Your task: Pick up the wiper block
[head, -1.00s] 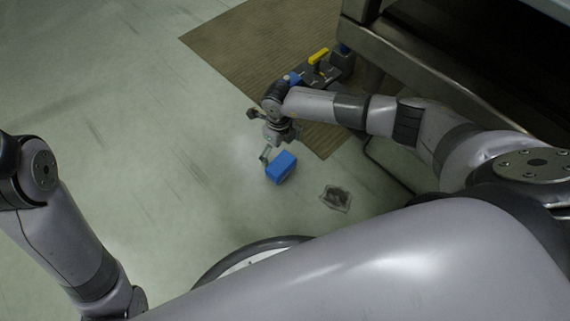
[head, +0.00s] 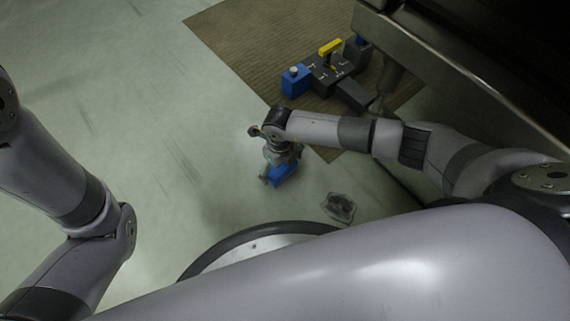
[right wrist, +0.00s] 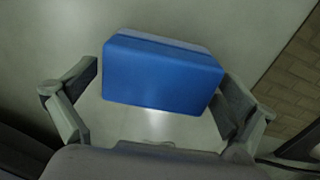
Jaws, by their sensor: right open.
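The wiper block looks to be the blue block (head: 285,175) on the pale floor. My right gripper (head: 272,172) is over it in the head view and hides part of it. In the right wrist view the blue block (right wrist: 162,76) lies between the two spread fingers of the right gripper (right wrist: 160,100). The fingers stand at its left and right ends. I cannot tell whether either finger touches it. Of my left arm, only links show at the left of the head view; its gripper is out of view.
A brown mat (head: 235,45) lies at the back, with a dark fixture (head: 325,72) carrying blue and yellow parts on it. A metal-edged bench (head: 450,75) stands at the right. Floor at left is clear.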

